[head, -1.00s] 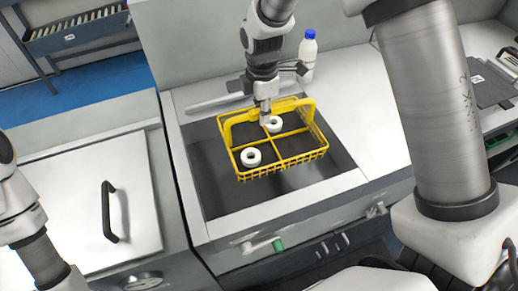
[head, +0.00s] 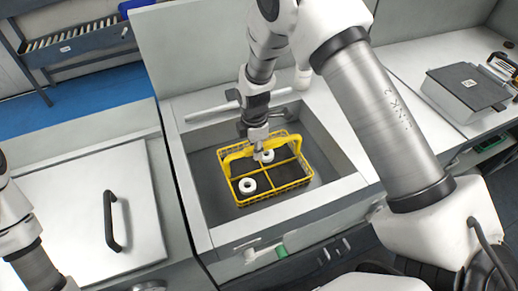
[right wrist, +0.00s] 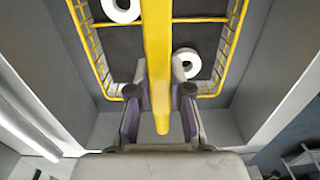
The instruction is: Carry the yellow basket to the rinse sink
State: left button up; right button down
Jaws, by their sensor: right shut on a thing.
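The yellow basket (head: 283,189) is inside the sink (head: 325,140), below the rim and with its sides clear of the walls; whether it touches the bottom I cannot tell. My right gripper (head: 258,151) is shut on the basket's handle from above. In the right wrist view the fingers (right wrist: 160,97) sit on both sides of the yellow handle (right wrist: 157,45). Only links of my left arm show at the left edge; its gripper is out of view.
A white lid with a black handle (head: 113,220) covers the counter left of the sink. A partly hidden white bottle (head: 302,78) stands behind the sink. A dark grey box (head: 466,90) is on the right counter, with free surface before it.

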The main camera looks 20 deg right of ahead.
jog(key=shift+s+r, duration=0.15)
jog(key=shift+s, duration=0.2)
jog(key=shift+f, duration=0.2)
jog(key=c, duration=1.1)
grip_release()
jog(key=shift+f, duration=0.1)
jog(key=shift+r, duration=0.3)
notch_tip(320, 180, up, 12)
jog(key=b, duration=0.2)
